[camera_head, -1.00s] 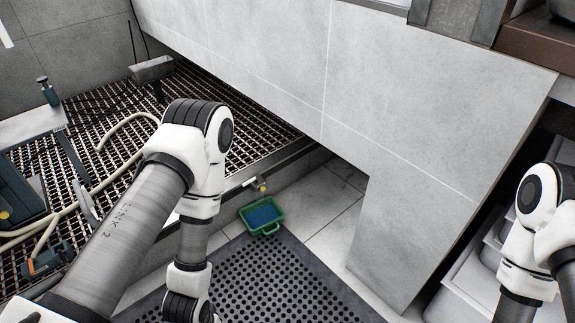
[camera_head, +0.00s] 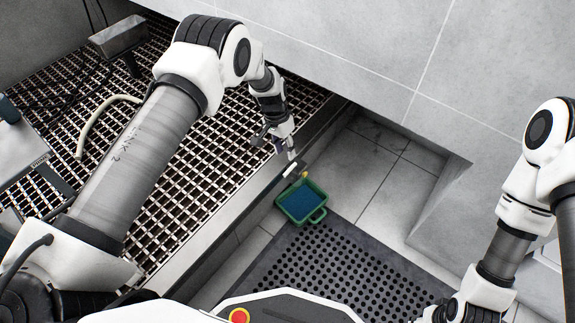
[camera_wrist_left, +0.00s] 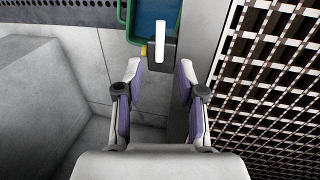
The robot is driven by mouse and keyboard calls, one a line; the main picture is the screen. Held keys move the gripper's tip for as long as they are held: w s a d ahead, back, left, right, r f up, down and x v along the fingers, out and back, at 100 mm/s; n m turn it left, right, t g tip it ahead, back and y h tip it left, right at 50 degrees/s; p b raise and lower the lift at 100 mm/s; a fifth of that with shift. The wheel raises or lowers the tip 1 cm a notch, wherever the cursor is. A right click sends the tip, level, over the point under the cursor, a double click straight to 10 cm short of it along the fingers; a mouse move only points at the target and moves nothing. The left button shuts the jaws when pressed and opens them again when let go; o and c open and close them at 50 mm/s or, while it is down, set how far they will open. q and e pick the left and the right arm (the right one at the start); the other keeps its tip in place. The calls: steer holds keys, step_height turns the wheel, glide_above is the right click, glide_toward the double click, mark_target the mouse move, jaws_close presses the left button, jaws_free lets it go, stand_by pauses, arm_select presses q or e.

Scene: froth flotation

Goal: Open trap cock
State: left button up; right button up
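The trap cock shows as a short white bar (camera_head: 293,169) with a small yellow part (camera_head: 305,174) on the side of the metal channel edge, just above a green tray. In the left wrist view the white bar (camera_wrist_left: 161,41) stands straight ahead, with the yellow part (camera_wrist_left: 144,51) at its left. My left gripper (camera_head: 290,153) is close to the bar, on its far side in the head view. In the left wrist view its two fingers (camera_wrist_left: 160,80) are spread, with nothing between them, and the bar lies beyond the tips. My right gripper is out of view.
The green tray (camera_head: 325,198) holds blue liquid and stands on the floor by a black perforated mat (camera_head: 330,265). The metal grating (camera_head: 200,195) lies left of the channel edge. A grey block wall (camera_head: 350,45) is behind. Tiled floor to the right is clear.

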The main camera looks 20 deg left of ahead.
mark_target(289, 169)
arm_select(q)
steer(key=f+b, duration=0.1)
steer(key=f, duration=0.1)
steer(key=f+b, duration=0.1)
steer(key=f, duration=0.1)
steer(key=d+f+b, duration=0.1)
steer(key=f, duration=0.2)
steer(key=shift+s+d, duration=0.1)
steer(key=shift+s, duration=0.2)
steer(key=shift+r, duration=0.1)
jaws_close()
